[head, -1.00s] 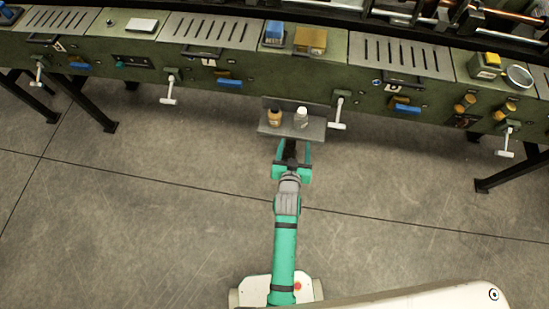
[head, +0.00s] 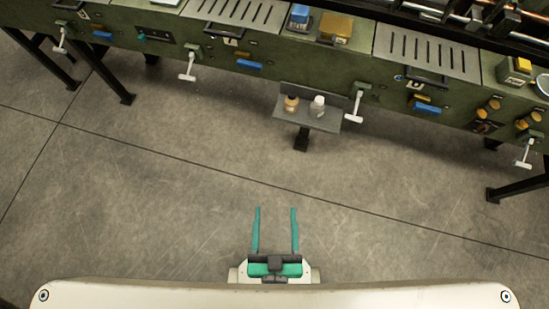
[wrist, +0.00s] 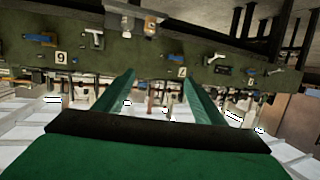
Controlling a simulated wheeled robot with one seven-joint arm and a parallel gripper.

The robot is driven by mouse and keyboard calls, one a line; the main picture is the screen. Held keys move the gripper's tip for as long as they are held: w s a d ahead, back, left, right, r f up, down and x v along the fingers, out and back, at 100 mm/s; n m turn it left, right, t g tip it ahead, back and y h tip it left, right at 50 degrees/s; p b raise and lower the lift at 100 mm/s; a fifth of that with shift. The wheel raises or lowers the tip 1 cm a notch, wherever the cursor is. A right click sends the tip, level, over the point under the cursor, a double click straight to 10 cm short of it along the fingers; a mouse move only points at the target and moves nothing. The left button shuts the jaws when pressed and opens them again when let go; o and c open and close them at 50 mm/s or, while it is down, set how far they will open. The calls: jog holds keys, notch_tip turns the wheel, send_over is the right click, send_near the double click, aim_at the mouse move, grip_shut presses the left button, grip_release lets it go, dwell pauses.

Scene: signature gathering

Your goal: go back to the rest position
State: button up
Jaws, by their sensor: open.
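My gripper (head: 275,228) is at the bottom centre of the head view, drawn in close to my base. Its two green fingers are apart and point toward the machine, with bare floor between them. In the wrist view the gripper (wrist: 158,90) also shows its fingers spread, with nothing held between them.
A long green machine (head: 200,50) with handles and blue latches runs across the top. A small grey shelf (head: 322,122) juts from it, bearing an orange-brown bottle (head: 291,104) and a white bottle (head: 317,106). Open concrete floor (head: 180,185) lies between the machine and my base.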

jog(key=shift+s+a+r, duration=0.1)
jog(key=shift+s+r, duration=0.4)
jog(key=shift+r, duration=0.2)
